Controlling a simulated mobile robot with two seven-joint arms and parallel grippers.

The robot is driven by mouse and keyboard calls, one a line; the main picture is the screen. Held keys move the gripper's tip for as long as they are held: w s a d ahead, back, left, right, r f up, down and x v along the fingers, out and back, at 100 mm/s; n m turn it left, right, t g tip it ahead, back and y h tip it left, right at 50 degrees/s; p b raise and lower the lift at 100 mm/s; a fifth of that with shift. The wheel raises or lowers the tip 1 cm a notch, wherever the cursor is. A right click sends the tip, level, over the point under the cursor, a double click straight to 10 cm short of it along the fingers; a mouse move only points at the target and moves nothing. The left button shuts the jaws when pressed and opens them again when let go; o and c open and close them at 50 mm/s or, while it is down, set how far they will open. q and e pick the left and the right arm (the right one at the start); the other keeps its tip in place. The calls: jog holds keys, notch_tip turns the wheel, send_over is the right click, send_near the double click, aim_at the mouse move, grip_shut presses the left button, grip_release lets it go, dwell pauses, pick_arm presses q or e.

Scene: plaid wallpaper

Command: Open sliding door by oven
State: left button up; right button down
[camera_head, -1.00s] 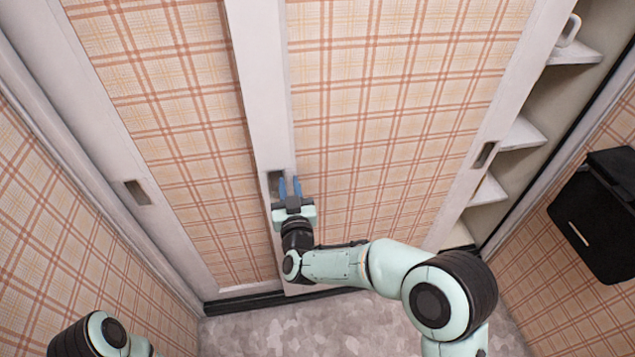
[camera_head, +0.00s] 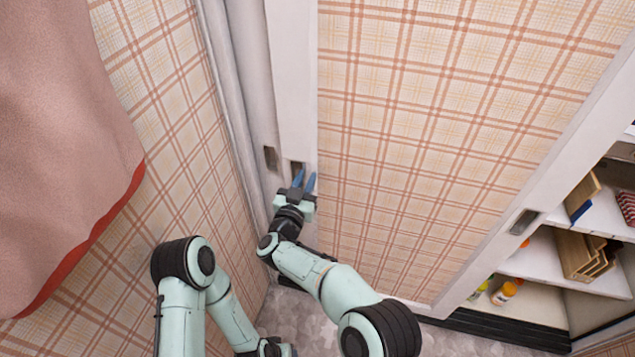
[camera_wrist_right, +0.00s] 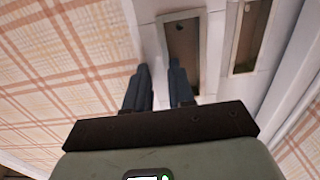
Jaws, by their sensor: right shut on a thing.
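The plaid sliding door (camera_head: 430,130) with a white frame fills the middle of the head view, standing at the left end of its opening. Its left stile has a recessed handle (camera_head: 297,168), which also shows in the wrist view (camera_wrist_right: 183,45). My right gripper (camera_head: 303,182) is at this handle, its blue fingers against the stile, shut on the door's handle; its fingers also show in the wrist view (camera_wrist_right: 160,78). The exact contact inside the recess is hidden. My left arm is at the lower left; its fingertips are out of view.
A second recessed handle (camera_head: 271,160) is just left of the first, and another (camera_head: 522,222) is on the door's right stile. Open white shelves (camera_head: 560,260) with boxes and bottles stand right of the door. A pink hanging cloth (camera_head: 60,130) is at the left.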

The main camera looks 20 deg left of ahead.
jog(key=shift+a, duration=0.2)
jog(key=shift+f, duration=0.1)
jog(key=c, duration=1)
grip_release()
jog(key=shift+o, duration=0.2)
jog(key=shift+s, duration=0.15)
pick_arm(q)
jog(key=shift+s+d+r+g+p, duration=0.2)
jog(key=shift+s+d+r+p, duration=0.2)
jog(key=shift+s, duration=0.25)
jog(key=shift+s+d+r+g+p, duration=0.25)
jog(key=shift+s+r+p, duration=0.2)
jog(key=shift+s, duration=0.15)
pick_arm(e)
jog(key=s, duration=0.7)
jog(key=shift+s+d, duration=0.15)
jog(key=shift+d, duration=0.05)
